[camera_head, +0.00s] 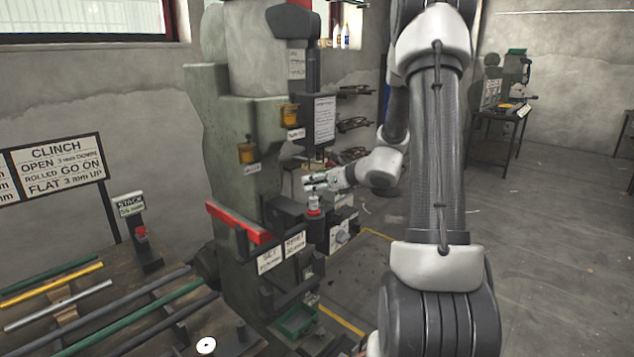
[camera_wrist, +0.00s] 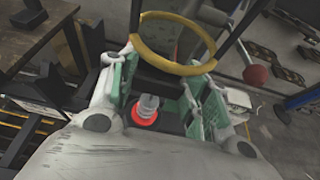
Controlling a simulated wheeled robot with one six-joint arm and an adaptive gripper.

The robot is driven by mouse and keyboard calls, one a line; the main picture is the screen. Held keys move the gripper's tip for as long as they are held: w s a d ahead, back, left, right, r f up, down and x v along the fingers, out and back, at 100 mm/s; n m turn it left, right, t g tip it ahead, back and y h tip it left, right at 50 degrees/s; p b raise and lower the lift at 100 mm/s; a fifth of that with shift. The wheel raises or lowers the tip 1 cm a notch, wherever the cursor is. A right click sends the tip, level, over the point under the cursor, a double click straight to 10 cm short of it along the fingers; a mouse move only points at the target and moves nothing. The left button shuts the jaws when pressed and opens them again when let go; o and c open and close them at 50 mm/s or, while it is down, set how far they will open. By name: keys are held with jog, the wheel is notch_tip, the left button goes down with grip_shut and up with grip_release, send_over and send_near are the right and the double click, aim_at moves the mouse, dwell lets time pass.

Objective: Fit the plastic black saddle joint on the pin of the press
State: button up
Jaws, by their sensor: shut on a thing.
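My gripper (camera_head: 318,183) is at the front of the green press (camera_head: 240,150), just above the pin (camera_head: 314,203) in the head view. In the wrist view my gripper (camera_wrist: 168,82) has its green-padded fingers on either side of a dark piece, which looks like the black saddle joint (camera_wrist: 160,82). Its exact shape is hard to make out there. The light grey pin (camera_wrist: 149,103) with a red-orange ring at its base shows below and between the fingers. I cannot tell whether the joint touches the pin. In the head view the joint is too small to make out.
A yellow ring (camera_wrist: 148,50) stands across the fingers in the wrist view, close to them. A red ball knob (camera_wrist: 256,75) is at right. A table with rods (camera_head: 90,310) is at left in the head view. The floor (camera_head: 560,220) at right is clear.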

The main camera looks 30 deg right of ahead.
jog(key=shift+f, duration=1.9)
jog(key=o, duration=1)
jog(key=v, duration=1.2)
